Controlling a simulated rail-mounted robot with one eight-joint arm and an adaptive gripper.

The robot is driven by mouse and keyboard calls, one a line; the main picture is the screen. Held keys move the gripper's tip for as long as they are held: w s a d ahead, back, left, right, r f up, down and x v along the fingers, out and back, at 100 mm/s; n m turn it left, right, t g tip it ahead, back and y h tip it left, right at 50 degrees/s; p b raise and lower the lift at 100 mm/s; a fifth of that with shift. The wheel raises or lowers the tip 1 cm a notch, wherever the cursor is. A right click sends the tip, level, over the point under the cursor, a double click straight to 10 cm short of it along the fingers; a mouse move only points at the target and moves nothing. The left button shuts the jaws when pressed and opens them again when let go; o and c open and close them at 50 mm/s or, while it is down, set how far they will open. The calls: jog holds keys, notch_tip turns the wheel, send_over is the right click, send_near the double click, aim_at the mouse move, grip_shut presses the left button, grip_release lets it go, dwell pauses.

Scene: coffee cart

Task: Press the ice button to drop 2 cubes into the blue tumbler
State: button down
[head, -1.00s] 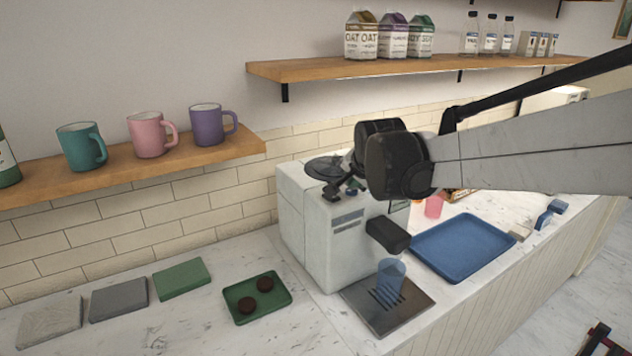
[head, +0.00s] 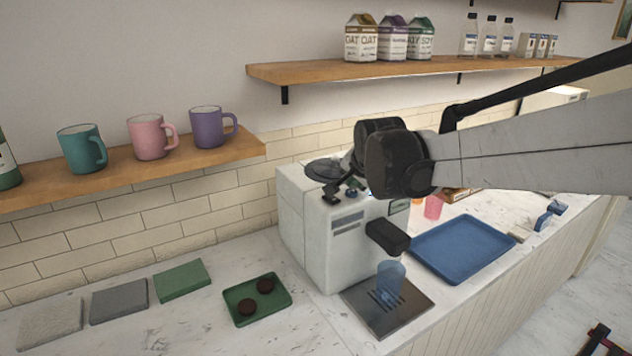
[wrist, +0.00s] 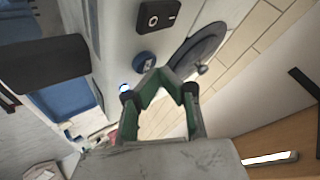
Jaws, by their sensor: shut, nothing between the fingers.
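The blue tumbler (head: 391,276) stands upright on a metal drip tray (head: 410,312), below the black spout (head: 387,236) of the white machine (head: 330,250). I see no ice in it. My gripper (head: 334,190) is over the machine's top, partly hidden by my dark wrist. In the wrist view my gripper (wrist: 160,76) has green fingers that come together at the tips, with nothing between them. I cannot tell whether the fingers touch the machine.
A blue tray (head: 462,248) lies right of the machine, with a pink cup (head: 433,207) behind it. A green tray (head: 257,299) with two dark pucks lies left. Mugs stand on the wall shelf (head: 130,170); cartons and bottles stand on the upper shelf (head: 420,68).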

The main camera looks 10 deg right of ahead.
aim_at(352, 192)
jog(key=shift+r, duration=0.35)
jog(key=shift+r+p, duration=1.7)
jog(key=shift+r, duration=0.85)
notch_tip(352, 192, up, 4)
jog(key=p, duration=0.6)
jog(key=shift+p, duration=0.35)
jog(key=shift+f, duration=0.3)
jog(key=shift+f+b, duration=3.05)
jog(key=shift+f, duration=1.25)
